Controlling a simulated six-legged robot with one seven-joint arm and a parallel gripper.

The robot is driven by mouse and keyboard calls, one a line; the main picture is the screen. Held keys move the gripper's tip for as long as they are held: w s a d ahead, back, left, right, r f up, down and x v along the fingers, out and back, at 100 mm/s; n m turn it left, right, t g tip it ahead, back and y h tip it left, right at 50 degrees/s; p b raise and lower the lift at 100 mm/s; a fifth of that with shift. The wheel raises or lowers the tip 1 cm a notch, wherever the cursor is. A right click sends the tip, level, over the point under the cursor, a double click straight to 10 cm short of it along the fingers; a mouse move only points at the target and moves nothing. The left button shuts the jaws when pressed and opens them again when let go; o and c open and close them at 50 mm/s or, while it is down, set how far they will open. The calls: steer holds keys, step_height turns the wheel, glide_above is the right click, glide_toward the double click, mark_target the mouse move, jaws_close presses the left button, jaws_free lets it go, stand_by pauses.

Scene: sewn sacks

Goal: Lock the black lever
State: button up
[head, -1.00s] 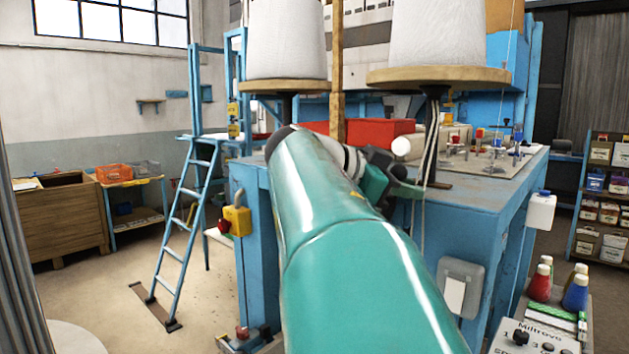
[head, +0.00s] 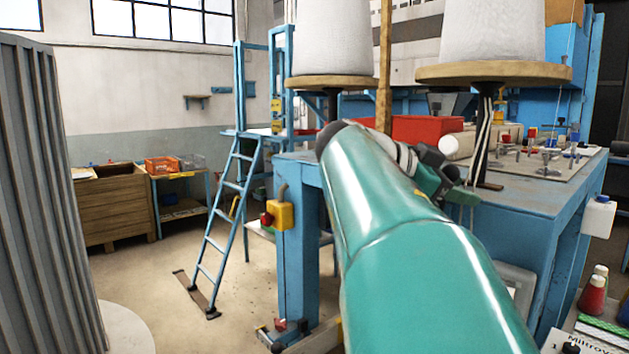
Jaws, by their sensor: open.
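I cannot make out a black lever for certain in the head view. A flat plate (head: 515,172) on the blue machine table (head: 524,199) carries several small upright metal fittings, some with red, white or blue tops. My gripper (head: 462,197) is at the end of my teal arm, over the table's near left part, left of the plate and apart from it. It is small and partly hidden by my arm. Its fingers look empty. A labelled box at the bottom right corner shows a black knob (head: 572,347), mostly cut off by the frame.
Two large white thread cones (head: 335,45) (head: 492,30) stand on round wooden discs above the table. A red box (head: 425,129) and a wooden post (head: 385,60) stand behind my arm. A blue ladder (head: 222,225) and open floor lie left. A grey corrugated column (head: 45,190) fills the left edge.

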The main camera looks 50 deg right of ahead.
steer(key=v, duration=1.3)
steer(key=shift+w+a, duration=0.15)
steer(key=shift+a, duration=0.15)
steer(key=shift+r, duration=0.1)
